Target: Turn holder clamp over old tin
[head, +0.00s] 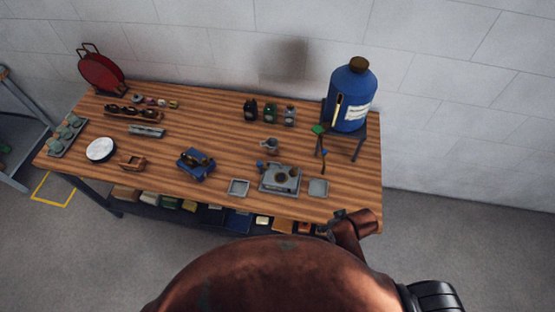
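A grey metal fixture (280,178) sits near the front of the wooden workbench (210,150). It has a dark round part on top and a small blue part at its left end. It may be the holder with its clamp, but the clamp is too small to make out. A shallow square grey tray (238,187) lies to its left and a similar tray (318,188) to its right. I cannot tell which thing is the old tin.
A large copper-brown rounded body (270,280) fills the bottom and hides the floor in front of the bench. A blue drum (350,97) stands on a stand at the back right. A blue device (195,163) sits left of the fixture.

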